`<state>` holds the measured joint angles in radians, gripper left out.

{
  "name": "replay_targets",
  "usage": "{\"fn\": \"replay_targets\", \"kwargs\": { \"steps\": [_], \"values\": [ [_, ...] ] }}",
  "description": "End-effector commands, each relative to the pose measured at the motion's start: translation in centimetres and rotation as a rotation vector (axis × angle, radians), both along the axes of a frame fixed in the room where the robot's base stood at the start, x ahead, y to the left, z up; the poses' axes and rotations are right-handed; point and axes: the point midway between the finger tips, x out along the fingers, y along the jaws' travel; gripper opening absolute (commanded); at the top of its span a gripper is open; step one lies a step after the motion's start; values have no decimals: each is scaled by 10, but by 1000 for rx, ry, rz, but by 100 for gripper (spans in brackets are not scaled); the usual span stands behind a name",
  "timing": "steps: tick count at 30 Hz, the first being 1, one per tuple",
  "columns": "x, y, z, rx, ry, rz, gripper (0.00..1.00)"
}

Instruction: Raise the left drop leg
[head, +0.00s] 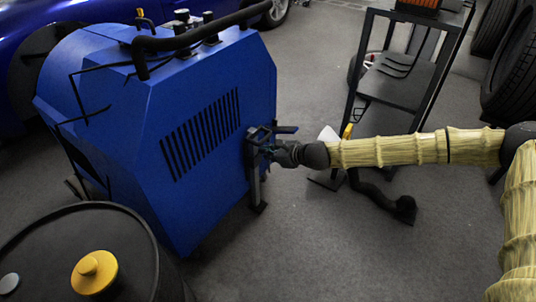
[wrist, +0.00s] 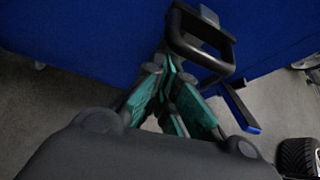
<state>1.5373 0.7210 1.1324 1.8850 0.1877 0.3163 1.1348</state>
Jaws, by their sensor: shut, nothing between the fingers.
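The blue dynamometer housing (head: 215,95) stands left of centre in the head view. A dark drop leg (head: 253,180) runs down its near right side to a small foot at the floor. A dark bracket or handle (head: 262,133) is at its top. My gripper (head: 268,150) is at that upper end, just under the handle. In the wrist view the green-padded fingers (wrist: 168,92) are together with nothing seen between them. A dark loop handle (wrist: 205,45) is just beyond the fingertips; I cannot tell whether they touch. A dark bar (wrist: 238,108) extends to its lower right.
A black drum (head: 125,235) with a yellow cap (head: 94,272) stands at lower left. A dark shelf cart (head: 405,80) and tyres (head: 510,75) are at upper right. A black hose (head: 385,198) lies on the floor below my arm. The lower middle floor is clear.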

Motion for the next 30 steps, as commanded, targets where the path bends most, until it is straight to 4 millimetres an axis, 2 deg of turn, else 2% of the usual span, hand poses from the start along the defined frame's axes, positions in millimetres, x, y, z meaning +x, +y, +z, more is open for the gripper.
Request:
{"fn": "replay_targets", "kwargs": {
  "steps": [6, 10, 24, 30],
  "values": [
    [0, 0, 1, 0, 0, 0, 0],
    [0, 0, 9, 1, -1, 0, 0],
    [0, 1, 81, 0, -1, 2, 0],
    [0, 0, 91, 1, -1, 0, 0]
  ]
}}
